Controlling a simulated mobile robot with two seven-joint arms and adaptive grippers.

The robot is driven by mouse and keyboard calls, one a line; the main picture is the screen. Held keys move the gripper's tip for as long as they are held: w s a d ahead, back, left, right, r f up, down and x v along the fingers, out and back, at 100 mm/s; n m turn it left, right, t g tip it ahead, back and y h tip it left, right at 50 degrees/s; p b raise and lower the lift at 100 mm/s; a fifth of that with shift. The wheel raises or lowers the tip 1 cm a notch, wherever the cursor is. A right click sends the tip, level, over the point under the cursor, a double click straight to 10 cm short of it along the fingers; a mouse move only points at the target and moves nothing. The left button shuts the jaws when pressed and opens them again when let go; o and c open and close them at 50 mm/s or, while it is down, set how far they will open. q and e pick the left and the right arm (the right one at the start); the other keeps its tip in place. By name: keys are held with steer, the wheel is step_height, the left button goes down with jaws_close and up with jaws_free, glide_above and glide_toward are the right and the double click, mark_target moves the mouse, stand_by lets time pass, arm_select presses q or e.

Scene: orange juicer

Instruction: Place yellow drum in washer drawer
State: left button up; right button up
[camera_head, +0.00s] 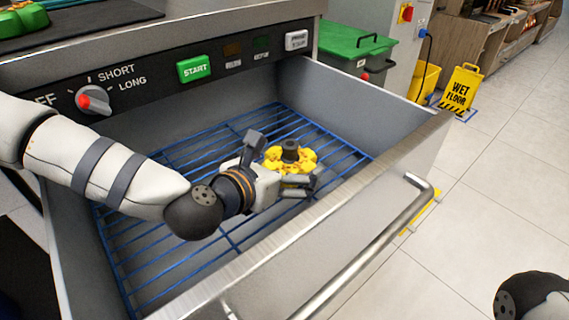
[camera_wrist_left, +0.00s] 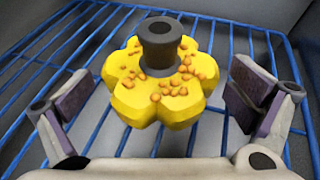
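The yellow drum (camera_head: 300,157) is lobed, with a dark central hub and orange bits on its top. It is inside the open washer drawer (camera_head: 393,150), upright over the blue wire rack (camera_head: 180,158), and appears to rest on it. In the left wrist view the drum (camera_wrist_left: 165,100) is just ahead of my left gripper (camera_head: 284,160). The gripper's two fingers are spread wide, with visible gaps between them and the drum. The underside of the drum is hidden. My right gripper is out of view; only part of my right arm shows at the bottom right.
The washer's front panel has a dial (camera_head: 95,100) and a green START button (camera_head: 194,67). The drawer's metal front edge and bar handle (camera_head: 375,248) border the near side. A green-lidded bin (camera_head: 352,45) and a wet floor sign (camera_head: 462,88) stand beyond. Floor at right is clear.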

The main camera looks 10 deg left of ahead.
arm_select(q)
steer(key=shift+r, duration=0.15)
steer(key=p+v, duration=0.4)
steer(key=v, duration=0.3)
steer(key=shift+r, duration=0.25)
steer(key=shift+s+a+f, duration=0.1)
steer(key=shift+s, duration=0.1)
